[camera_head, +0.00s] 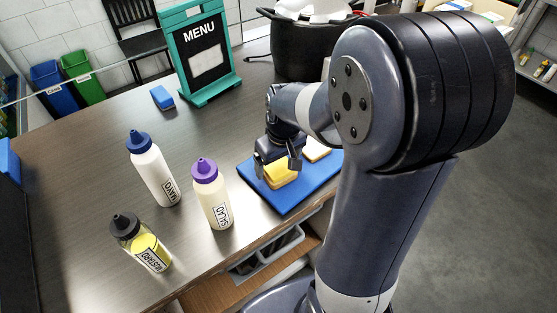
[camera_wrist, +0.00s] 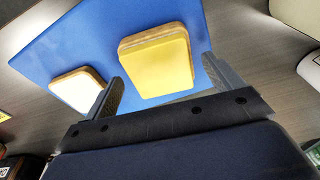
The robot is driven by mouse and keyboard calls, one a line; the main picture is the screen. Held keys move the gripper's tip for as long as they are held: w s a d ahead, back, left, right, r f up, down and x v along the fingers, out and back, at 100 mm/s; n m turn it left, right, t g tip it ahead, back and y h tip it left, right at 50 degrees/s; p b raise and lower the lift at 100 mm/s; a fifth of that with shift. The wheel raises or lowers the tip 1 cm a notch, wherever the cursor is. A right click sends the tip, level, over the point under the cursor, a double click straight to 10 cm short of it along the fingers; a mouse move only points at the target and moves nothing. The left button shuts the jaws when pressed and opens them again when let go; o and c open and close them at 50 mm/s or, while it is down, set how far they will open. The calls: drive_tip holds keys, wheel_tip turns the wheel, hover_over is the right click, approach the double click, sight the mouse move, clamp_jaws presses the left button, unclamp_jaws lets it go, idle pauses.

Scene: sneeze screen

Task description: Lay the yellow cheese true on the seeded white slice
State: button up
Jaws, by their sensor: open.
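The yellow cheese (camera_wrist: 160,68) lies flat on a slice with a tan edge (camera_wrist: 122,50), on the blue board. Its edges look nearly in line with that slice; seeds cannot be made out. The cheese also shows in the head view (camera_head: 280,176). My gripper (camera_head: 277,166) is open above the board, one finger to each side of the cheese. In the wrist view, both fingers stand apart from the cheese. Another slice with a white top and brown edge (camera_wrist: 78,88) lies apart on the board, and it shows in the head view (camera_head: 317,149), partly hidden by my arm.
The blue board (camera_head: 286,203) lies near the counter edge. Mayo (camera_head: 152,172), salad (camera_head: 212,198) and mustard (camera_head: 141,246) bottles stand to its left. A menu stand (camera_head: 203,58), a small blue block (camera_head: 162,97) and a black pot (camera_head: 305,50) are farther back. The counter between is clear.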

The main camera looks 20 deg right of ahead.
wheel_tip(320, 180, up, 11)
drive_tip(key=s, duration=0.1)
drive_tip(key=shift+s+d+f, duration=0.15)
drive_tip(key=shift+s+d, duration=0.05)
drive_tip(key=shift+s, duration=0.05)
idle(0.4)
drive_tip(key=f, duration=0.3)
drive_tip(key=w+f, duration=0.1)
drive_tip(key=f, duration=0.6)
drive_tip(key=shift+w+a+f, duration=0.2)
drive_tip(key=shift+w+f, duration=0.05)
drive_tip(key=shift+f, duration=0.15)
drive_tip(key=shift+r+p, duration=0.4)
drive_tip(key=shift+r, duration=0.15)
drive_tip(key=shift+f, duration=0.1)
